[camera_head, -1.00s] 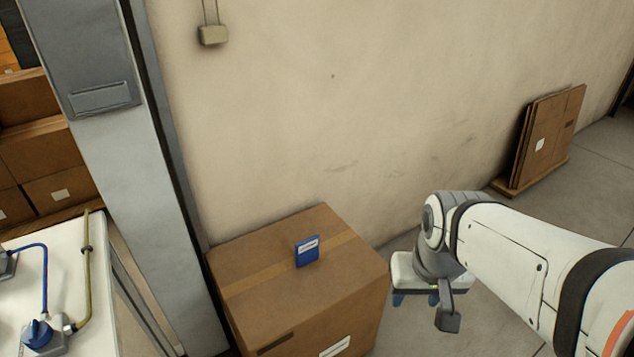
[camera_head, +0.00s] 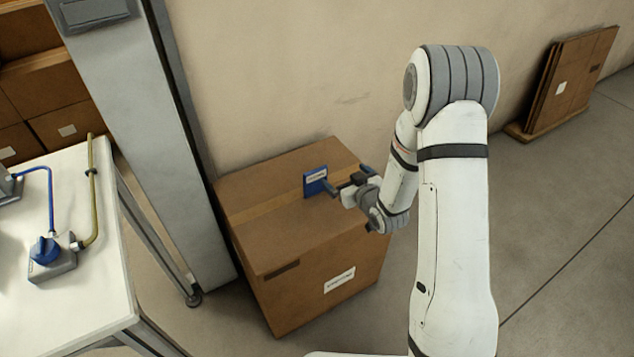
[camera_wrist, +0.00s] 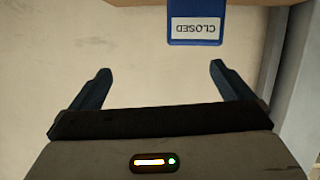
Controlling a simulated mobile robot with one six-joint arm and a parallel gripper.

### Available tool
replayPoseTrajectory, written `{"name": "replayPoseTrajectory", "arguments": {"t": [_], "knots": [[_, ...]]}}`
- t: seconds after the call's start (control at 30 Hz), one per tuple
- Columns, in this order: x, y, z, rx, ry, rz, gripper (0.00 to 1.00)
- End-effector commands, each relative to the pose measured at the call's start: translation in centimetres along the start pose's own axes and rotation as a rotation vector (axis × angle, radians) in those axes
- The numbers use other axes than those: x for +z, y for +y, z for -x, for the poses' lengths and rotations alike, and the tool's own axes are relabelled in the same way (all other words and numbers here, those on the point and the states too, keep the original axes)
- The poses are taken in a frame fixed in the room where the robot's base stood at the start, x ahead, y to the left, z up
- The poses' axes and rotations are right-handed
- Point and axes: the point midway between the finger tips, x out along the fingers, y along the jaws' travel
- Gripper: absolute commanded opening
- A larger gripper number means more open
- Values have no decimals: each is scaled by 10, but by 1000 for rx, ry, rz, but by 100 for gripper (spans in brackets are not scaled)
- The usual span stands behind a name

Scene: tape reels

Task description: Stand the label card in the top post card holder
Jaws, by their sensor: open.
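The label card (camera_head: 315,180) is a blue card with a white label strip, standing upright on top of a cardboard box. In the wrist view the card (camera_wrist: 193,42) is at the top edge, partly cut off, and its word "CLOSED" appears upside down. My gripper (camera_head: 347,178) is open and empty, just right of the card in the head view. In the wrist view the card is beyond the fingertips (camera_wrist: 160,68), toward the right finger, and not between them. I cannot make out a card holder for certain; a grey plate (camera_head: 98,10) on the post is cut off at the top.
The cardboard box (camera_head: 262,230) stands against the wall beside a grey post (camera_head: 165,130). A white table (camera_head: 95,290) with a blue-knobbed device (camera_head: 48,258) is at left. Flattened cardboard (camera_head: 570,80) leans on the wall at right. Open floor lies at right.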

Motion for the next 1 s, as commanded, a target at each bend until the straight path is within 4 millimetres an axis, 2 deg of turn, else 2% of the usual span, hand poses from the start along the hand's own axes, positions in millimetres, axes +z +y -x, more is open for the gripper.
{"name": "replayPoseTrajectory", "arguments": {"t": [0.03,0.1,0.3,0.47,1.0], "knots": [[15,-10,-6,-29,45,-11,100],[24,-20,-10,-59,114,-24,100],[38,-36,-10,-106,238,-55,100],[36,-40,-19,-115,266,-61,100],[18,-50,-81,-112,263,-62,100]]}}
